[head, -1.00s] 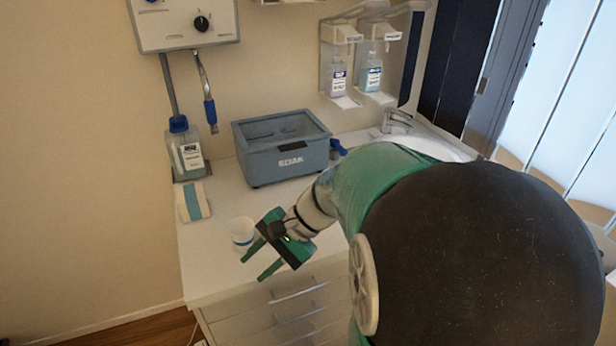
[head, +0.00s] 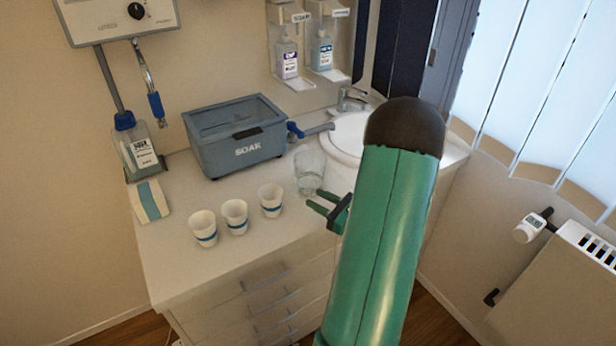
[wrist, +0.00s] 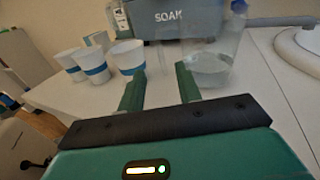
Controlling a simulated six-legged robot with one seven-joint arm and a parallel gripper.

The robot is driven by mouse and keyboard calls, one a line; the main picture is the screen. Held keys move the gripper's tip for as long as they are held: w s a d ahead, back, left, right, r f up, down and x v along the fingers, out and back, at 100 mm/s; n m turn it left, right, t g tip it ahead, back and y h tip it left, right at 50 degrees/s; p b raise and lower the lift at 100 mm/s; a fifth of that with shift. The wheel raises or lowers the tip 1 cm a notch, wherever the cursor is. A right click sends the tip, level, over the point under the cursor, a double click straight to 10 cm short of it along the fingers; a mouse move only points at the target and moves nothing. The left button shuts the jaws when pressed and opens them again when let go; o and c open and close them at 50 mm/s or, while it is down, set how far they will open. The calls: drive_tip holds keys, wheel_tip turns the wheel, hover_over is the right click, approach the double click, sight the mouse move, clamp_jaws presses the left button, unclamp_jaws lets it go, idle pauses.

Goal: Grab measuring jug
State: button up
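The measuring jug (head: 309,170) is a clear see-through vessel standing upright on the white counter, in front of the soak box's tap. In the wrist view the jug (wrist: 211,62) stands ahead and right of centre, and its lower part looks filled with clear liquid. My gripper (head: 316,200) is just in front of the jug, with its green fingers pointing left. In the wrist view my gripper (wrist: 160,70) is open, with nothing between the fingers. The right finger lies in front of the jug's left edge; whether they touch I cannot tell.
Several white cups with blue bands, such as one cup (head: 270,201), stand left of the jug. The grey soak box (head: 235,150) with its blue tap (head: 296,130) is behind. The sink (head: 350,133) is behind right.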

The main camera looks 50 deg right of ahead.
sight(307, 177)
drive_tip(key=w, duration=1)
drive_tip(key=shift+w+a+f, duration=0.25)
drive_tip(key=shift+w+a, duration=0.15)
clamp_jaws()
